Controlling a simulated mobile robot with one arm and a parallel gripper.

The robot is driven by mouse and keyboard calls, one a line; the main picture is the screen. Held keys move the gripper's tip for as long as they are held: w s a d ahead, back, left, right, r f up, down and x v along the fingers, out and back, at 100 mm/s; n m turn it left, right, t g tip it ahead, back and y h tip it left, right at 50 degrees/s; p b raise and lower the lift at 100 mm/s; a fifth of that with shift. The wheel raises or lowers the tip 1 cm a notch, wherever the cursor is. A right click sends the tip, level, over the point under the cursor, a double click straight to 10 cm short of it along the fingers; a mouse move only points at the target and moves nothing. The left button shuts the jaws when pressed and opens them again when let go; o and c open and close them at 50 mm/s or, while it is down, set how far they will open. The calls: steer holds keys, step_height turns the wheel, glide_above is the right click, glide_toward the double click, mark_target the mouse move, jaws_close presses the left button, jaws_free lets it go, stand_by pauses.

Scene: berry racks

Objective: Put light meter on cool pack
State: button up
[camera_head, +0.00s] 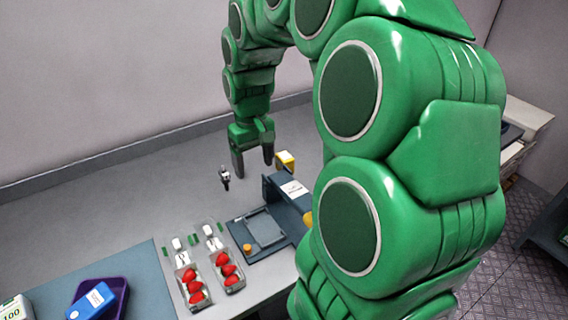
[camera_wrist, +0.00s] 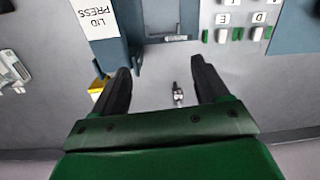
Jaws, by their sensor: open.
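The light meter looks to be the small black and white device (camera_head: 224,177) on the grey bench; it also shows in the wrist view (camera_wrist: 177,93), between my fingers in the picture and nearer the right one. My gripper (camera_head: 253,168) points down, open and empty, just right of the device in the head view. Its two dark fingers also show in the wrist view (camera_wrist: 160,72). The cool pack looks to be the blue block with a white label (camera_head: 92,301), lying tilted in a dark purple tray (camera_head: 122,289) at the lower left.
A blue-grey lid press (camera_head: 290,188) stands right of the device, with a yellow block (camera_head: 285,160) behind it. Two clear punnets of red berries (camera_head: 193,288) are at the front. A white-green box (camera_head: 15,308) is beside the tray. The bench's left back is clear.

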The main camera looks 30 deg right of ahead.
steer(key=w+d+f, duration=0.3)
steer(key=w+d, duration=0.4)
steer(key=m, duration=0.1)
glide_above(285, 155)
steer(key=f, duration=0.5)
steer(key=shift+s+f, duration=0.25)
steer(key=shift+f, duration=0.05)
steer(key=shift+w+f, duration=0.15)
steer(key=shift+f, duration=1.8)
steer(key=shift+w+f, duration=0.1)
steer(key=shift+f, duration=1.8)
steer(key=shift+c, duration=0.3)
steer(key=c, duration=1.2)
